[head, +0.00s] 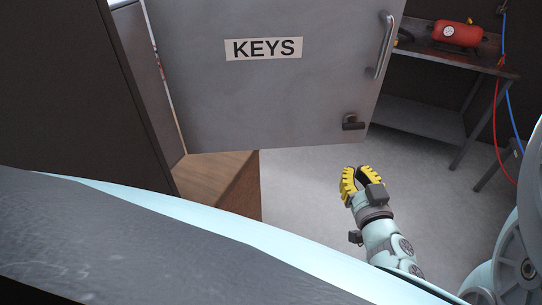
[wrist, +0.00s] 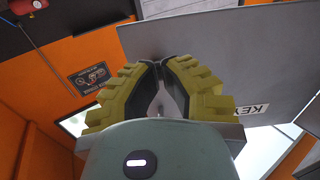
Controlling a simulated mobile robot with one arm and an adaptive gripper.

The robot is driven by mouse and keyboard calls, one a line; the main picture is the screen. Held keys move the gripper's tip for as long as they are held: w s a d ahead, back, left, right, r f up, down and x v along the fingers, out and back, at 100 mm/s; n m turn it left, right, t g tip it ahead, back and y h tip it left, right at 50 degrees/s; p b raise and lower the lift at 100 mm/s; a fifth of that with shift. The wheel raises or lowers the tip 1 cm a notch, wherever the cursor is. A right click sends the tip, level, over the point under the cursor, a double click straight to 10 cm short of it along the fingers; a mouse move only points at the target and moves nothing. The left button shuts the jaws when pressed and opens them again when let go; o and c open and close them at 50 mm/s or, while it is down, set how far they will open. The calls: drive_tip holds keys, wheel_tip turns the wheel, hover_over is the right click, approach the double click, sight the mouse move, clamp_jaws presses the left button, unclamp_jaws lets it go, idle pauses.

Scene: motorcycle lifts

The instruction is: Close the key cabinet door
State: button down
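The key cabinet door (head: 260,95) is a grey metal panel with a white KEYS label, and it stands open. A bar handle (head: 381,45) is at its upper right and a dark latch (head: 353,122) at its lower right. Part of the cabinet's inside (head: 158,60) shows left of the door; the rest is hidden. My gripper (head: 360,172), with yellow ribbed fingers, is below the latch, apart from the door. In the wrist view its fingertips (wrist: 160,62) meet, with nothing held between them. The door panel (wrist: 235,60) fills the upper right there.
A wooden surface (head: 215,175) lies below the door. A metal workbench (head: 430,70) with a red tank (head: 457,34) stands at the back right, with red and blue hoses beside it. Grey floor (head: 300,190) is clear around my gripper.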

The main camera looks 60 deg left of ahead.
sight(340, 138)
drive_tip(key=p+x, duration=0.1)
drive_tip(key=x, duration=0.9)
drive_tip(key=shift+w+a, duration=0.1)
drive_tip(key=shift+a, duration=0.15)
